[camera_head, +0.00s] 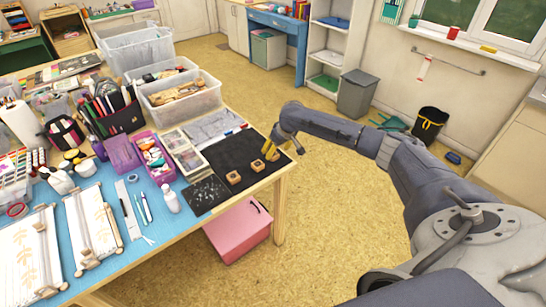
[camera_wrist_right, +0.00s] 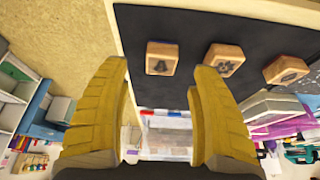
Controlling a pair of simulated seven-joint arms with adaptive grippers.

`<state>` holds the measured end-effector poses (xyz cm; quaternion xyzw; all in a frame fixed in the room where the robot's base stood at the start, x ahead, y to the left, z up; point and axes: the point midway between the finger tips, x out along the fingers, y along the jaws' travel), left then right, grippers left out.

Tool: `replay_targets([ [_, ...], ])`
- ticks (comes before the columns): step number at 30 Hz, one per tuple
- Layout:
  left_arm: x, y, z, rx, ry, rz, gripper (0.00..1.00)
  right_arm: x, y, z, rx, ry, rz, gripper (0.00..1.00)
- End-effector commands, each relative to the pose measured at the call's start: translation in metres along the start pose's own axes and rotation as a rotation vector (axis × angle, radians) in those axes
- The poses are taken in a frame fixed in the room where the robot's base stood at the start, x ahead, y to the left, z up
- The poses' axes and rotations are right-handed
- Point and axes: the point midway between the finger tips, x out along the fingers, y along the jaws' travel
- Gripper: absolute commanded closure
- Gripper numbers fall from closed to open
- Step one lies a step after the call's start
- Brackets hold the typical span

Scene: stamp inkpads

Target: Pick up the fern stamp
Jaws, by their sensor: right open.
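Three wooden block stamps lie in a row on a black mat (camera_head: 228,152), which also fills the top of the right wrist view (camera_wrist_right: 195,25). The stamp nearest the table's edge (camera_wrist_right: 162,58) bears a dark, branching, fern-like mark, though it is small. The middle stamp (camera_wrist_right: 224,60) has a flower-like mark and the third stamp (camera_wrist_right: 286,70) an oval, leaf-like one. My right gripper (camera_head: 280,151) is low at the mat's right corner, partly hiding the nearest stamp. In the wrist view its yellow fingers (camera_wrist_right: 158,78) are spread, with nothing held. My left gripper is out of view.
A speckled black sheet (camera_head: 205,195) lies in front of the mat. Clear bins (camera_head: 180,97) and a purple basket (camera_head: 152,157) crowd the table to the left. A pink box (camera_head: 238,230) stands on the floor below. The floor right of the table is open.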

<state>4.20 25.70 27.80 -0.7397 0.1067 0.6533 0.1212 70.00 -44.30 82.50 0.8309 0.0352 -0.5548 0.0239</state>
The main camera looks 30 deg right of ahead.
Motion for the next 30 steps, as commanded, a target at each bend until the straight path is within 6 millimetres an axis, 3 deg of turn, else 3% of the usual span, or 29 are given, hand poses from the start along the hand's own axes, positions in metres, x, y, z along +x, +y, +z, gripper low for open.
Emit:
replay_targets([
  [12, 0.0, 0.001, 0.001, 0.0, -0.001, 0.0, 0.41, 0.045, -0.002, 0.001, 0.0, -0.002, -0.001, 0.36],
  [24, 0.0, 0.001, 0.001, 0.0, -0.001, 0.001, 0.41, 0.051, -0.002, 0.001, 0.0, 0.0, -0.001, 0.35],
  [30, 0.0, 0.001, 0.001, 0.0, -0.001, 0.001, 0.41, 0.051, -0.001, 0.001, 0.0, 0.0, -0.001, 0.58],
])
